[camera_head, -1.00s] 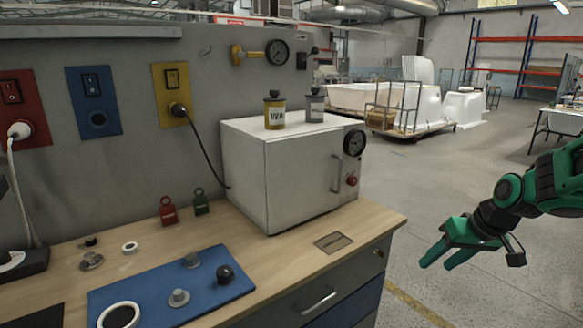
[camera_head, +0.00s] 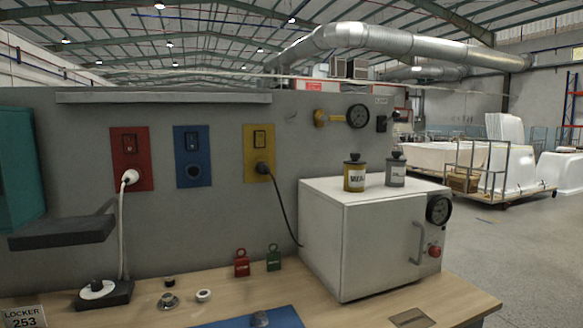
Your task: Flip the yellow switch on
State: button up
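A yellow plate (camera_head: 259,153) is fixed to the grey back panel, right of the blue and red plates. Its small dark rocker switch (camera_head: 260,138) sits in the upper part; which way it is tipped is too small to tell. A black plug (camera_head: 262,168) sits in the socket below the switch, and its black cable hangs down toward the white oven. My gripper is outside the current view.
A blue plate (camera_head: 193,156) and a red plate (camera_head: 130,158) with a white plug are to the left. The white oven (camera_head: 345,245) stands on the wooden bench (camera_head: 365,309) with two jars on top. Red and green padlocks (camera_head: 273,258) stand below the yellow plate.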

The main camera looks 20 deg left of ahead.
aim_at(260, 136)
jog(key=u, duration=1.05)
jog(key=k, duration=0.65)
jog(key=z, duration=0.5)
jog(key=i, duration=1.5)
jog(key=u, duration=0.65)
